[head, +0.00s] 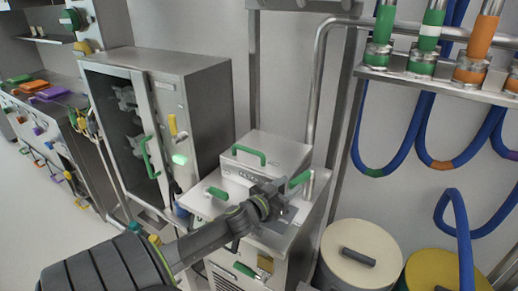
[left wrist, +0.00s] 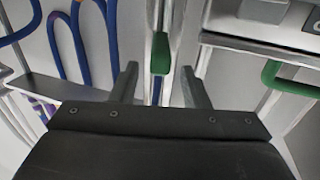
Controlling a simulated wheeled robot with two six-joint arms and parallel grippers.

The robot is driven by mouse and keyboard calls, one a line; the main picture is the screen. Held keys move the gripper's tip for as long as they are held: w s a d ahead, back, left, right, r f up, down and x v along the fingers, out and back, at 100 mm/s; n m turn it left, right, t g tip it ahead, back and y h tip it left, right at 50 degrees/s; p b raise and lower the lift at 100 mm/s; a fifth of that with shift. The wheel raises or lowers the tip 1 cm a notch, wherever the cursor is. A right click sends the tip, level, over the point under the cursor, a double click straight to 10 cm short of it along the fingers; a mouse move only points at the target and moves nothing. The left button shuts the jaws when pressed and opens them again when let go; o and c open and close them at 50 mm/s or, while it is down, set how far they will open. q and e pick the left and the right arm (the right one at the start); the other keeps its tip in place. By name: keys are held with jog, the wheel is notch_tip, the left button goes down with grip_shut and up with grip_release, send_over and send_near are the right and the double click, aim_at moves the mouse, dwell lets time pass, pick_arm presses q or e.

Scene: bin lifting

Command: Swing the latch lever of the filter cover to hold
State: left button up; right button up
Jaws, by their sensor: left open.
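The filter cover (head: 275,150) is a grey metal lid with a green bar handle (head: 248,155), on top of a steel cabinet. The latch lever (head: 300,179) looks like the short green grip at the cover's right side. In the left wrist view the lever's green grip (left wrist: 160,53) shows ahead, between the lines of the two fingers. My left gripper (head: 280,191) is over the cabinet top, close to the lever. In the left wrist view its fingers (left wrist: 161,82) are apart with nothing held. I cannot tell whether they touch the lever. My right gripper is out of view.
Another green handle (head: 218,193) sits left of my gripper. A tall cabinet (head: 190,90) with a dark window stands behind left. Blue hoses (head: 385,160) hang at the right. A cream-lidded bin (head: 345,240) and a yellow-lidded bin (head: 425,268) stand front right.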

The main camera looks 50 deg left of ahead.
pick_arm(q)
jog(key=s+b, duration=0.4)
jog(key=s, duration=0.8)
jog(key=shift+d, duration=0.25)
jog(key=shift+c, duration=0.3)
